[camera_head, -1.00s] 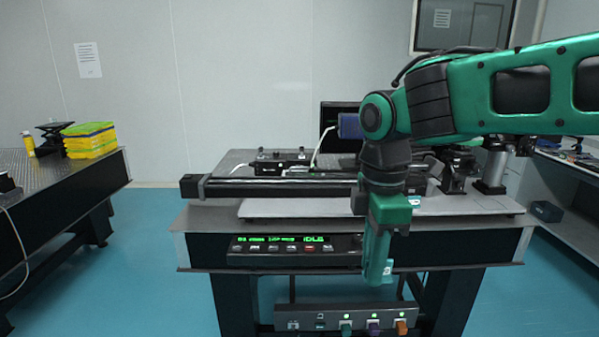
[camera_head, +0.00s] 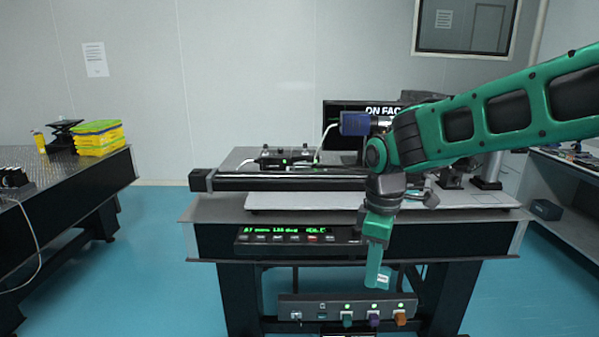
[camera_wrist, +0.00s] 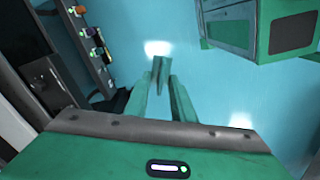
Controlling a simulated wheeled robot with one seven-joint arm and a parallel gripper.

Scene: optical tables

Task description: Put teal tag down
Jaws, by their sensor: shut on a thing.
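My gripper (camera_head: 376,277) hangs in front of the middle optical table, fingers pointing down and slightly tilted, above the strip of coloured knobs in the picture. It is shut on the teal tag (camera_head: 383,282), a small piece with a pale patch at the fingertips. In the wrist view the tag (camera_wrist: 161,73) shows as a thin teal piece between the fingertips of my gripper (camera_wrist: 161,85), with blue floor behind it. The tag appears clear of any surface. Most of its face is hidden by the fingers.
The middle table (camera_head: 215,210) carries a long black rail (camera_head: 290,182) and a control panel (camera_head: 297,236) with green text. Below is a switch box (camera_head: 335,308) with teal, purple and orange knobs. A left table (camera_head: 85,180) holds yellow-green boxes (camera_head: 98,137). Floor between tables is clear.

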